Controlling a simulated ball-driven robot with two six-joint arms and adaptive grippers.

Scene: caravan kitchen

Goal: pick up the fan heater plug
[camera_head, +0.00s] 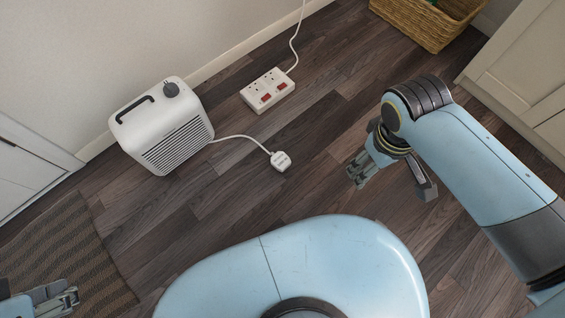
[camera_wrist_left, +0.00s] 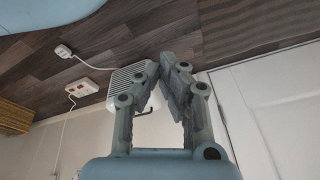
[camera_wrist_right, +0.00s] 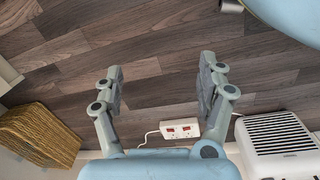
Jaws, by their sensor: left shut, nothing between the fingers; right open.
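The white fan heater plug (camera_head: 281,161) lies on the wood floor in the head view, at the end of a white cord from the fan heater (camera_head: 176,138). It also shows in the left wrist view (camera_wrist_left: 64,52). My right gripper (camera_head: 356,174) is open and empty, to the right of the plug and apart from it. In the right wrist view the open fingers (camera_wrist_right: 159,84) have only floor between them, and the plug is not visible. My left gripper (camera_head: 74,298) is shut and empty at the lower left, far from the plug.
A white power strip (camera_head: 267,91) with red switches lies on the floor behind the plug. A wicker basket (camera_head: 425,22) stands at the back right beside a pale cabinet (camera_head: 525,75). A striped mat (camera_head: 75,245) lies at left. Bare floor surrounds the plug.

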